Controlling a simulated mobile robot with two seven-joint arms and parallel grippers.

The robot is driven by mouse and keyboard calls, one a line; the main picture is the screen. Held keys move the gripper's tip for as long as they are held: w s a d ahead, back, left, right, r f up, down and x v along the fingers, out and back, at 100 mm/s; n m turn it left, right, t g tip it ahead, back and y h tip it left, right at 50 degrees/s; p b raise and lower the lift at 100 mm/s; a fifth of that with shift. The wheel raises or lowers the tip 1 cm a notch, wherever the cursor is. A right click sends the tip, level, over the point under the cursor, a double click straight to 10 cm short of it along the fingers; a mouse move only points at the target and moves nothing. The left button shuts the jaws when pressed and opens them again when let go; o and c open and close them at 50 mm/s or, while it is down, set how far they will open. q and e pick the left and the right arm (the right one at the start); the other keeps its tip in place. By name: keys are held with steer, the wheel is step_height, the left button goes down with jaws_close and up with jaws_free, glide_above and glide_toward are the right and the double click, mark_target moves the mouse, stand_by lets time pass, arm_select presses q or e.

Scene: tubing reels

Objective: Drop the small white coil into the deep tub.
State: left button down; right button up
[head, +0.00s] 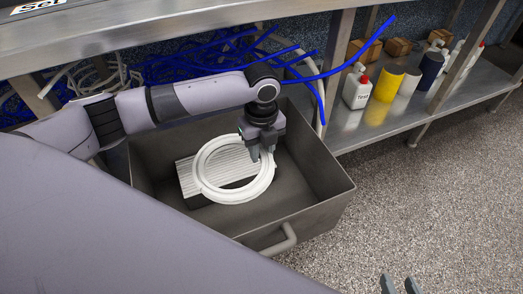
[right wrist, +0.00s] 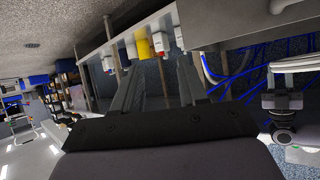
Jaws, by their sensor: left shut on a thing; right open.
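The small white coil (head: 235,196) is a flat ring seen in the head view, inside the walls of the deep tub (head: 325,205), a grey metal box with a handle at the front. My left gripper (head: 262,157) points down into the tub and is shut on the coil's right side. I cannot tell whether the coil touches what lies beneath it. My right gripper (head: 401,287) shows only its fingertips at the bottom right edge, open and empty, away from the tub. Its spread fingers also show in the right wrist view (right wrist: 156,85).
A pale ribbed panel (head: 185,178) lies under the coil in the tub. Blue tubing (head: 215,62) tangles on the shelf behind, with one strand crossing above the arm. Bottles and a yellow cylinder (head: 388,83) stand on the right shelf. The speckled floor (head: 440,200) is clear.

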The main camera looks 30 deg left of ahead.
arm_select(q)
steer(key=shift+f+b, duration=1.4)
steer(key=shift+b, duration=0.05)
steer(key=shift+f, duration=0.1)
arm_select(e)
steer(key=shift+w+a+r+y, duration=0.1)
steer(key=shift+w+a+y, duration=0.2)
steer(key=shift+a, duration=0.35)
steer(key=shift+w+a+y, duration=0.2)
steer(key=shift+a+y, duration=0.1)
steer(key=shift+a, duration=0.3)
arm_select(q)
steer(key=c, duration=0.7)
jaws_free()
steer(key=shift+c, duration=0.2)
step_height(320, 180, up, 3)
steer(key=shift+f+p, duration=0.1)
steer(key=shift+p, duration=0.35)
step_height(320, 180, up, 4)
steer(key=shift+f+p, duration=0.15)
steer(key=shift+p, duration=0.5)
steer(key=shift+r, duration=0.35)
arm_select(e)
steer(key=shift+s+d+f+h, duration=0.15)
steer(key=shift+s+d+h, duration=0.1)
steer(key=shift+d, duration=0.3)
steer(key=shift+s+d+f+h, duration=0.1)
steer(key=shift+s+d+h, duration=0.15)
steer(key=shift+d, duration=0.25)
